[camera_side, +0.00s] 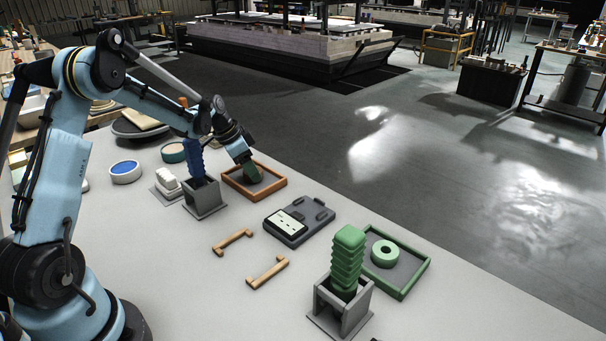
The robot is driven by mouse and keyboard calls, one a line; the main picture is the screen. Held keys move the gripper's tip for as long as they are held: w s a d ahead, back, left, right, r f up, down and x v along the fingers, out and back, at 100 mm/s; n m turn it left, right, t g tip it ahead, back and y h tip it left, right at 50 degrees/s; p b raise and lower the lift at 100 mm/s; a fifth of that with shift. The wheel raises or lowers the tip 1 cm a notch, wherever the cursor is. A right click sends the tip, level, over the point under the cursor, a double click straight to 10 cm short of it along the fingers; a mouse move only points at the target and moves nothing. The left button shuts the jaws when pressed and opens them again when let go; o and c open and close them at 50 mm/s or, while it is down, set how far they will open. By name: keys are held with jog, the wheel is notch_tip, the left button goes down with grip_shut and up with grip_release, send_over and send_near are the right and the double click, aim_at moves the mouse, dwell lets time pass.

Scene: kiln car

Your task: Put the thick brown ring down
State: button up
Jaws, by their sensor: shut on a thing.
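My gripper (248,163) reaches down into the brown-rimmed tray (278,188) in the middle of the table. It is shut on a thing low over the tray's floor. I cannot make out a thick brown ring there, as the fingers and wrist cover that spot. I cannot tell whether the held thing touches the tray floor.
A blue ribbed stack stands in a grey holder (205,203) just left of the tray. A dark grey device (299,222) lies in front. A green tray (403,293) with a green ring (384,253) and a green stack (348,262) are at right. Two wooden handles (267,273) lie nearer.

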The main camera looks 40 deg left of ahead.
jog(key=o, duration=1.2)
jog(key=shift+c, duration=0.2)
jog(key=shift+r, duration=0.15)
jog(key=v, duration=1.2)
jog(key=s+d+r+n+y, duration=0.1)
jog(key=s+d+r, duration=0.15)
jog(key=d, duration=0.45)
jog(key=s+d+r+n, duration=0.1)
jog(key=s+d, duration=0.2)
jog(key=d, duration=0.4)
jog(key=s+d+f+n+t, duration=0.2)
jog(key=s+d+f+t, duration=0.1)
jog(key=s+d, duration=0.5)
jog(key=shift+d+y, duration=0.25)
jog(key=shift+y, duration=0.15)
jog(key=shift+s+f, duration=0.1)
